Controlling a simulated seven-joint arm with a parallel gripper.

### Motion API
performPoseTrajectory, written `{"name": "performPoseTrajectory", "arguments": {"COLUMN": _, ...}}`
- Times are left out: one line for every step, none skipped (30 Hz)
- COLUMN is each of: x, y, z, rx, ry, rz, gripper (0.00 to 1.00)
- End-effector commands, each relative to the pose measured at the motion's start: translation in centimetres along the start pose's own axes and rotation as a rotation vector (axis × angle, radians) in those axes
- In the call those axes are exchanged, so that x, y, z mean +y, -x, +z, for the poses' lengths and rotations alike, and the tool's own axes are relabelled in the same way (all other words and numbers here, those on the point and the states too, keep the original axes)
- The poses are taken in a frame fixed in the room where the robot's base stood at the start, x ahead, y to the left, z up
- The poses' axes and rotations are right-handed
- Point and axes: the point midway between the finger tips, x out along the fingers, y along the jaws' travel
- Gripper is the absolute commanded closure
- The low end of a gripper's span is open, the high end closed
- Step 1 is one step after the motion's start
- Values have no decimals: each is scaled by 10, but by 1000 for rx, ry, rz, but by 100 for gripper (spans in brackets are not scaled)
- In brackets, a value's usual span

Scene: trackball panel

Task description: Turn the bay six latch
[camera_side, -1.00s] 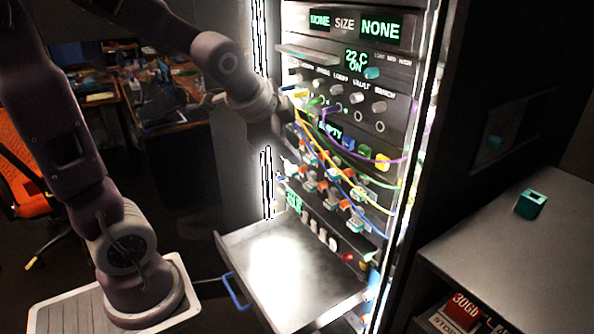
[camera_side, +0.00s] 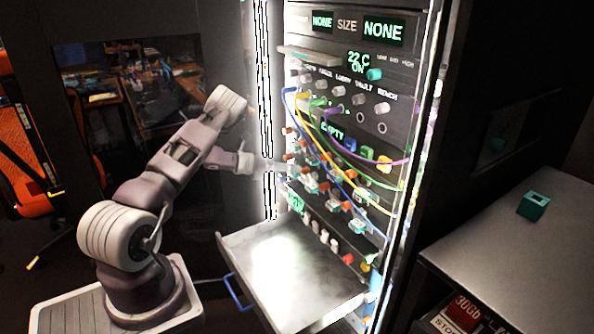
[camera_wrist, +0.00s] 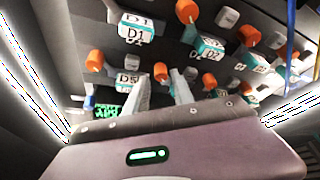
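The wrist view shows bay blocks with white labels, D1 (camera_wrist: 137,30), D2 (camera_wrist: 210,48) and D5 (camera_wrist: 127,79), with orange knobs and grey knobs among them. I cannot read a bay six label, so I cannot tell which knob is its latch. My gripper (camera_wrist: 161,76) is open. Its two fingers point at the panel, with an orange knob (camera_wrist: 160,72) showing between the fingertips, right of the D5 block. I cannot tell whether they touch it. In the side view my gripper is at the left edge of the bay rows (camera_side: 312,183), its tips blurred.
Blue, yellow, green and purple cables (camera_side: 338,155) hang across the panel right of my gripper. An open metal drawer (camera_side: 315,300) juts out below. A grey side table (camera_side: 500,235) with a teal block (camera_side: 533,206) stands at the right.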

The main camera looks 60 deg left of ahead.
Motion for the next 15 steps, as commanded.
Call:
{"name": "performPoseTrajectory", "arguments": {"x": -1, "y": -9, "z": 0, "rx": 1, "ry": -2, "rz": -3, "gripper": 71}}
{"name": "performPoseTrajectory", "arguments": {"x": -1, "y": -14, "z": 0, "rx": 2, "ry": -1, "rz": -2, "gripper": 71}}
{"name": "performPoseTrajectory", "arguments": {"x": -1, "y": -19, "z": 0, "rx": 0, "ry": -1, "rz": -2, "gripper": 71}}
{"name": "performPoseTrajectory", "arguments": {"x": -1, "y": -22, "z": 0, "rx": 0, "ry": 0, "rz": -1, "gripper": 71}}
{"name": "performPoseTrajectory", "arguments": {"x": 0, "y": -24, "z": 0, "rx": 0, "ry": 0, "rz": -1, "gripper": 71}}
{"name": "performPoseTrajectory", "arguments": {"x": 0, "y": -26, "z": 0, "rx": 0, "ry": 0, "rz": 0, "gripper": 71}}
{"name": "performPoseTrajectory", "arguments": {"x": -1, "y": -27, "z": 0, "rx": -1, "ry": 0, "rz": 0, "gripper": 71}}
{"name": "performPoseTrajectory", "arguments": {"x": -1, "y": -28, "z": 0, "rx": -1, "ry": 0, "rz": 0, "gripper": 71}}
{"name": "performPoseTrajectory", "arguments": {"x": -1, "y": -28, "z": 1, "rx": -1, "ry": 1, "rz": 0, "gripper": 71}}
{"name": "performPoseTrajectory", "arguments": {"x": -1, "y": -28, "z": 1, "rx": -1, "ry": 1, "rz": 1, "gripper": 71}}
{"name": "performPoseTrajectory", "arguments": {"x": -1, "y": -28, "z": 1, "rx": -2, "ry": 1, "rz": 1, "gripper": 71}}
{"name": "performPoseTrajectory", "arguments": {"x": -1, "y": -28, "z": 1, "rx": -2, "ry": 1, "rz": 1, "gripper": 71}}
{"name": "performPoseTrajectory", "arguments": {"x": -1, "y": -28, "z": 1, "rx": -2, "ry": 1, "rz": 1, "gripper": 71}}
{"name": "performPoseTrajectory", "arguments": {"x": -1, "y": -28, "z": 1, "rx": -2, "ry": 1, "rz": 1, "gripper": 75}}
{"name": "performPoseTrajectory", "arguments": {"x": -1, "y": -28, "z": 1, "rx": -2, "ry": 1, "rz": 1, "gripper": 82}}
